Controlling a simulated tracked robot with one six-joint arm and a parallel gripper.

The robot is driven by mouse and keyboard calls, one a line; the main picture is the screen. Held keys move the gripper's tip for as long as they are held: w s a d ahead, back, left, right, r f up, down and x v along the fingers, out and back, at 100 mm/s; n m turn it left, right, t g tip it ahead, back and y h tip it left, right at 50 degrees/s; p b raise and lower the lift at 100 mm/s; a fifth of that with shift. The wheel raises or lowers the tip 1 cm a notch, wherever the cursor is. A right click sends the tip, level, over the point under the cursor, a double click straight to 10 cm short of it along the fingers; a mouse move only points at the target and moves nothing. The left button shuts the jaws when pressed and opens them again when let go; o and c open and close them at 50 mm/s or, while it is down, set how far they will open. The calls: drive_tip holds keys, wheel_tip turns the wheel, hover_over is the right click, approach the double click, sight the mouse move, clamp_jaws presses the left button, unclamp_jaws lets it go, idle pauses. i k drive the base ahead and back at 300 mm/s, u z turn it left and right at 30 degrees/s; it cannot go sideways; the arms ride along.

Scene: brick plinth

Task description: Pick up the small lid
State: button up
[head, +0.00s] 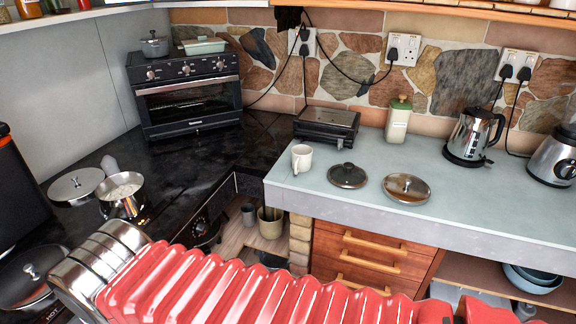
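Two round lids with knobs lie on the pale grey-blue counter (330,197). One is a dark lid (347,181), and to its right is a shiny steel-rimmed lid (394,193). The dark one looks slightly smaller. I cannot tell for certain which lid the task means. My red ribbed arm crosses the bottom of the view, well in front of the counter lids. No gripper fingers show.
A white mug (301,158) stands left of the dark lid. A black grill (327,124), cream canister (398,120) and kettle (472,137) stand behind the lids. An open steel pan (121,190) and lidded black pan (22,287) are left. Bare counter lies around the lids.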

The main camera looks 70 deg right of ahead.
sight(347, 175)
drive_tip(key=z, duration=2.8)
